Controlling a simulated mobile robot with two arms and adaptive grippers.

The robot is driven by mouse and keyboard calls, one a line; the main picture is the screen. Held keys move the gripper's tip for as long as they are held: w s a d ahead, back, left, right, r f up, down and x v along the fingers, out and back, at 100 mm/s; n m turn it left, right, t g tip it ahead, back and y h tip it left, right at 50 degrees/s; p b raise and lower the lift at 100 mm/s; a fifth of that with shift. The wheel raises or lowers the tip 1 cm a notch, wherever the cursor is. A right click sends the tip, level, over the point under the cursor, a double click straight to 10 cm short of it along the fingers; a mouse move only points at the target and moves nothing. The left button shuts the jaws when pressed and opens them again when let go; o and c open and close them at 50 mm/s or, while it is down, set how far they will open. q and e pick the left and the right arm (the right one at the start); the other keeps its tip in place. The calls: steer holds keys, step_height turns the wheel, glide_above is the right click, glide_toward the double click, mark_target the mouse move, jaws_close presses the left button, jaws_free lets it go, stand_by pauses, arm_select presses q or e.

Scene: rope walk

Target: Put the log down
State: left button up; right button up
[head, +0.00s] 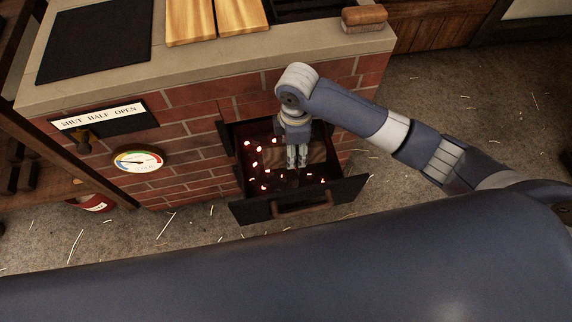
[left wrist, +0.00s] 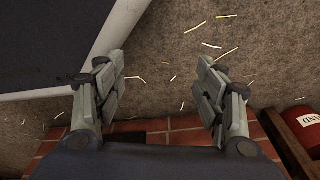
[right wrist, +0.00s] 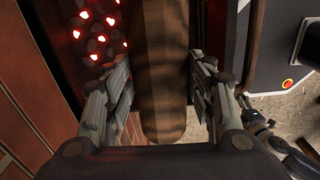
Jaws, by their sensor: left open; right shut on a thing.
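The log (right wrist: 163,50) is a thick brown cylinder with a rounded near end, running lengthwise between my right fingers in the right wrist view. My right gripper (head: 297,164) points down into the open fire drawer (head: 250,211) and is shut on the log. In the head view the log (head: 318,151) shows partly behind the fingers, among or just above the embers; I cannot tell whether it touches them. Glowing embers (right wrist: 97,30) lie left of it in the right wrist view. My left gripper (left wrist: 162,80) is open and empty above the floor.
The drawer comes out of a brick stove (head: 190,135) with a gauge (head: 138,160) and a "SHUT HALF OPEN" plate (head: 98,116). Wooden boards (head: 190,20) and a brush (head: 364,17) lie on top. A red bucket (head: 93,203) stands at the left. Straw litters the floor.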

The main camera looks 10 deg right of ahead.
steer(key=w+a+f+n+b, duration=0.1)
steer(key=a+f+n+b, duration=0.1)
steer(key=f+n, duration=0.2)
steer(key=a+f+n+b, duration=0.3)
steer(key=f+n, duration=0.2)
steer(key=n, duration=0.3)
steer(key=w+a+f+n+b, duration=0.1)
steer(key=a+f+n+b, duration=0.1)
steer(key=f+n, duration=0.3)
steer(key=shift+w+a+f+n+b, duration=0.1)
steer(key=shift+w+a+n+b, duration=0.2)
steer(key=shift+n, duration=0.5)
steer(key=w+d, duration=0.1)
steer(key=d, duration=0.4)
steer(key=w+d+f, duration=0.1)
steer(key=d, duration=0.4)
steer(key=w+d+b, duration=0.1)
steer(key=d, duration=0.4)
steer(key=shift+w+d+f, duration=0.3)
steer(key=shift+w, duration=0.05)
steer(key=shift+f, duration=0.25)
arm_select(q)
steer(key=w+d+r+t, duration=0.1)
steer(key=w+r, duration=0.8)
steer(key=shift+w+d+r+b, duration=0.2)
steer(key=shift+b, duration=0.25)
arm_select(e)
steer(key=shift+f, duration=1.45)
steer(key=shift+f, duration=0.1)
